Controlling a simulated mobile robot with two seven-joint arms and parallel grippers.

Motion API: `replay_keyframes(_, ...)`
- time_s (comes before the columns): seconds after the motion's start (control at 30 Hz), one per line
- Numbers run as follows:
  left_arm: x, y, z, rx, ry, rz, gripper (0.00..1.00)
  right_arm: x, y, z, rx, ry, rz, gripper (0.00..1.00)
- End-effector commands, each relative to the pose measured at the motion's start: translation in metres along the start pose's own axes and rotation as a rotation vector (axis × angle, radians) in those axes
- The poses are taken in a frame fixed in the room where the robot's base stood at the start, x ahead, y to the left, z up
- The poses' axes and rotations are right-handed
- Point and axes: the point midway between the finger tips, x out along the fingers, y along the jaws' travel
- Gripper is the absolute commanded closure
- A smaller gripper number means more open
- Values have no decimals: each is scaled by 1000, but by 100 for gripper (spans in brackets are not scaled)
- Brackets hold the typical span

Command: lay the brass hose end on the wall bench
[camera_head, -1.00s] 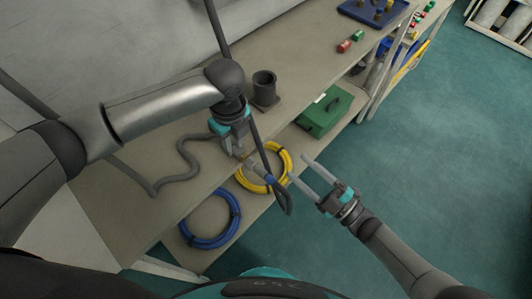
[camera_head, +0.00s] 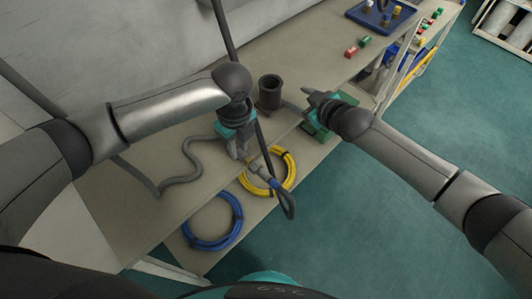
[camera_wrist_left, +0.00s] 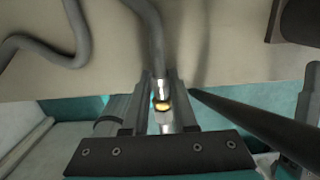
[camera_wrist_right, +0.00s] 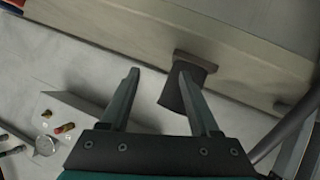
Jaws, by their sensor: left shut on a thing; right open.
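My left gripper (camera_head: 243,156) is over the front edge of the wall bench (camera_head: 110,205), shut on the brass hose end. In the left wrist view the brass hose end (camera_wrist_left: 161,104) shows between the fingers as a metal sleeve with a brass ring, and a grey hose (camera_wrist_left: 150,30) runs from it over the bench. My right gripper (camera_head: 303,104) is open and empty beside a dark cup-shaped holder (camera_head: 270,90) on the bench.
A yellow coil (camera_head: 286,180) and a blue coil (camera_head: 213,241) lie on the lower shelf. A green box (camera_head: 318,130) is partly hidden by my right gripper. The near-left benchtop is clear.

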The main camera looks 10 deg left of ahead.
Motion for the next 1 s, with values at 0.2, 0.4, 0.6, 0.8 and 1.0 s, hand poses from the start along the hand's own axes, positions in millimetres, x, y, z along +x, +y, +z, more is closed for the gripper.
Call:
replay_keyframes(0.2,-1,0,0,0,0,-2,100,-4,-32,-17,81,-188,-92,38)
replay_keyframes(0.4,-1,0,0,0,0,-2,100,-22,-71,-25,128,-392,-182,38)
replay_keyframes(0.6,-1,0,0,0,0,-2,100,-58,-107,-27,119,-620,-252,38)
replay_keyframes(0.8,-1,0,0,0,0,-2,100,-101,-143,-32,91,-832,-309,38)
replay_keyframes(1.0,-1,0,0,0,0,-2,100,-132,-165,-36,62,-961,-338,38)
